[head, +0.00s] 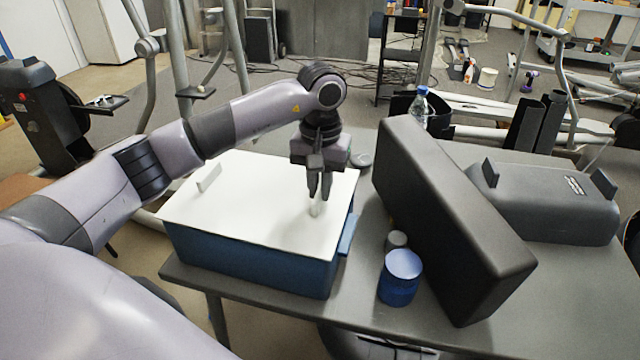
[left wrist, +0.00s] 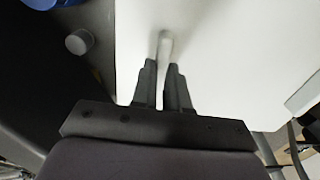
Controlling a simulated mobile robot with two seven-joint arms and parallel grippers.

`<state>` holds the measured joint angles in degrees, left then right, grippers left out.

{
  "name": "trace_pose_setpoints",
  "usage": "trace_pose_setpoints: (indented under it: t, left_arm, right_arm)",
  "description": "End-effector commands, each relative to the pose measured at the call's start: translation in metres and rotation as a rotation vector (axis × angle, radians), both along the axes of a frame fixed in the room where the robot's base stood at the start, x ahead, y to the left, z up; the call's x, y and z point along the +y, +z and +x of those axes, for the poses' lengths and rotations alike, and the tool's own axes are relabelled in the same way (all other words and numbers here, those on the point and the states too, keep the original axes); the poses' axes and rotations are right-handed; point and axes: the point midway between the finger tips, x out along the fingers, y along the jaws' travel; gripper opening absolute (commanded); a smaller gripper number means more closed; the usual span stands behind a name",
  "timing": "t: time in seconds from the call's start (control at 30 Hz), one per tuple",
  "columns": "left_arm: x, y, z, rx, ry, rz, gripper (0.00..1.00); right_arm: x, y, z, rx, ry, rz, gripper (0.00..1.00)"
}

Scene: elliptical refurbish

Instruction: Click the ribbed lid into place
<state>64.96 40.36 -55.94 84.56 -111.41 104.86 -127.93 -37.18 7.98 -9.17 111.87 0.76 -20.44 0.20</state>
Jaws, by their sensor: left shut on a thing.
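The ribbed lid (head: 258,205) is a flat white panel lying over the top of a blue box (head: 250,260). One upright white rib (head: 209,178) stands near its left end. A second rib (head: 315,209) near its right end is between the fingers of my left gripper (head: 319,195), which points straight down and is shut on it. In the left wrist view the fingers (left wrist: 163,68) close around this rib (left wrist: 164,47), with the white lid surface behind. I cannot tell whether the lid is fully seated along every edge. My right gripper is out of view.
The box stands on a grey table (head: 350,318). A large black slab-like case (head: 450,225) leans at its right. Between them are a blue canister (head: 399,283) and a small grey cylinder (head: 396,239). A grey machine (head: 550,205) sits farther right.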

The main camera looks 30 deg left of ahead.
Motion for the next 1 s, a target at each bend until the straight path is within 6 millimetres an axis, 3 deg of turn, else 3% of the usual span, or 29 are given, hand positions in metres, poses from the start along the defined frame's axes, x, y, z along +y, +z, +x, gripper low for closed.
trace_pose_setpoints:
  t: [0.9,0.93,1.0]
  left_arm:
    - [0.0002,-0.0093,0.0,-0.001,0.001,0.001,0.0]
    - [0.0002,-0.0094,0.0,-0.001,0.001,0.001,0.21]
    - [0.0002,-0.0096,0.0,0.0,0.0,0.001,0.44]
  right_arm:
    - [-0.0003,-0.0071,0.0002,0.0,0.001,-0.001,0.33]
    - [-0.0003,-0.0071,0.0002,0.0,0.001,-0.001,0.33]
    - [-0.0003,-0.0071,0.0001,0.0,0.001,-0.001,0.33]
